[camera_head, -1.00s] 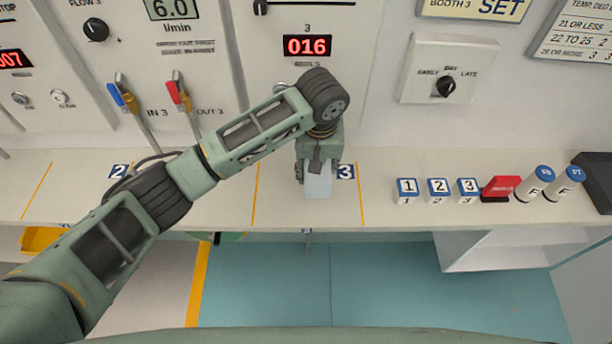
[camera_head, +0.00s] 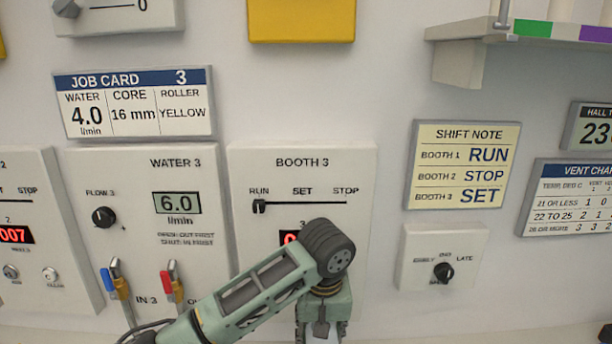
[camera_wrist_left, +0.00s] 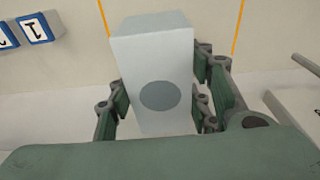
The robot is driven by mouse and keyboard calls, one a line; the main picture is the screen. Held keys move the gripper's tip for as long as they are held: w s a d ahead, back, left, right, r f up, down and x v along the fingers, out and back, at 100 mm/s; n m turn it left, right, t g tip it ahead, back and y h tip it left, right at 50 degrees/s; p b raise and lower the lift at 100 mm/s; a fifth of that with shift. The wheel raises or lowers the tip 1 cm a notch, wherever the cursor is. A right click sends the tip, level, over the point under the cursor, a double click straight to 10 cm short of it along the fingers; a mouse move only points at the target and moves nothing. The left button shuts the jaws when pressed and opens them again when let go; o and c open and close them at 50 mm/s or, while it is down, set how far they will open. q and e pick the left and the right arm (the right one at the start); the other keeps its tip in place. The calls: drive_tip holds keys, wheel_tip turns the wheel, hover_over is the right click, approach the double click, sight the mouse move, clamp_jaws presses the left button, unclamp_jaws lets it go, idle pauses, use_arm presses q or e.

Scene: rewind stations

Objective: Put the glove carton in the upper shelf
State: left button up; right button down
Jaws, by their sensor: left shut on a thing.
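The glove carton (camera_wrist_left: 152,60), a pale box with a grey oval on its face, is between the fingers of my left gripper (camera_wrist_left: 160,100) in the left wrist view. The gripper is shut on it. Whether the carton touches the counter I cannot tell. In the head view my left gripper (camera_head: 321,331) is at the bottom edge, below the Booth 3 panel, and the carton is out of the picture. A wall shelf (camera_head: 530,38) with green and purple front labels is at the upper right, apart from the gripper. My right gripper is not in view.
The Booth 3 panel (camera_head: 303,168) and Water 3 panel (camera_head: 150,245), with projecting valve handles, are close behind my left arm. A dial box (camera_head: 440,256) and shift note (camera_head: 462,165) are on the wall to the right.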

use_arm(q)
drive_tip(key=s+a+r, duration=0.2)
drive_tip(key=a, duration=1)
drive_tip(key=s+a+r, duration=0.4)
drive_tip(key=s+a, duration=0.6)
drive_tip(key=s, duration=0.2)
drive_tip(key=shift+s+a+r, duration=0.15)
drive_tip(key=shift+s+a, duration=0.15)
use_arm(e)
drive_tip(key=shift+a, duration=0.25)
use_arm(q)
drive_tip(key=shift+w, duration=0.1)
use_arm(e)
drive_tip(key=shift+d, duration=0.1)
use_arm(q)
drive_tip(key=shift+d, duration=0.1)
